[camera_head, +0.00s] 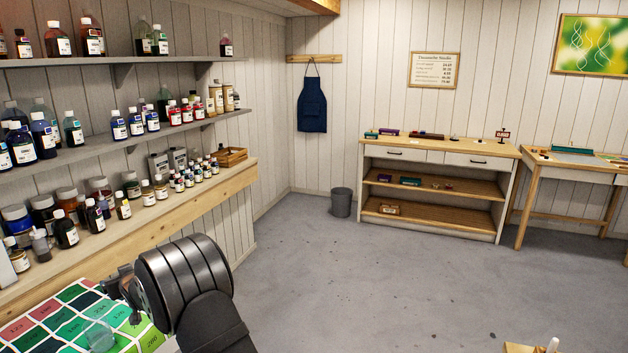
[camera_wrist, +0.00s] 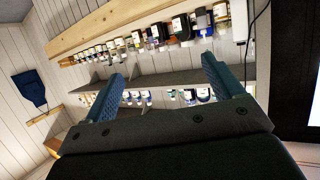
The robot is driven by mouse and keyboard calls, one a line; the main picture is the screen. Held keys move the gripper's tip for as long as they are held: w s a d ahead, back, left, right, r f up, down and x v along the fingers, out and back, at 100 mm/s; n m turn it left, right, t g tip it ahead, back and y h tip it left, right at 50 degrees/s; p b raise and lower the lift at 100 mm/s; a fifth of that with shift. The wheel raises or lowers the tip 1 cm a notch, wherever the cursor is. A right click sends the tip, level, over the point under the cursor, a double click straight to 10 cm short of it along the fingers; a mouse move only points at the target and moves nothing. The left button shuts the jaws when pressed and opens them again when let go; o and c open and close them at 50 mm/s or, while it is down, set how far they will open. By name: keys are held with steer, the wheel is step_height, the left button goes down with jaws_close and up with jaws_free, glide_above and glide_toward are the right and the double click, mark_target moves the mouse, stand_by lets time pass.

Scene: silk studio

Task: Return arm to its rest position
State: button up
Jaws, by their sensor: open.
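My arm shows at the lower left in the head view, its dark rounded links above a colour chart (camera_head: 62,318) of numbered green, red and dark squares. In the head view the gripper end is small and partly hidden behind the links. In the wrist view my gripper (camera_wrist: 168,80) is open, with two blue ridged fingers spread wide apart and nothing between them. The wrist picture is upside down relative to the room, with the bottle shelves beyond the fingers. A clear glass-like object (camera_head: 100,336) sits on the chart near the bottom edge.
Shelves (camera_head: 130,215) with many bottles line the left wall, close to my arm. A grey bin (camera_head: 341,202), a wooden shelf unit (camera_head: 432,228) and a table (camera_head: 580,162) stand at the far wall.

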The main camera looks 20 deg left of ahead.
steer(key=shift+w+d+r, duration=0.2)
steer(key=shift+w+r, duration=0.1)
steer(key=shift+r, duration=0.45)
steer(key=shift+w+d+r, duration=0.15)
steer(key=shift+w+r, duration=0.2)
steer(key=shift+r, duration=0.35)
steer(key=shift+w+d+r, duration=0.2)
steer(key=shift+w+r, duration=0.1)
steer(key=shift+r, duration=0.45)
steer(key=o, duration=0.3)
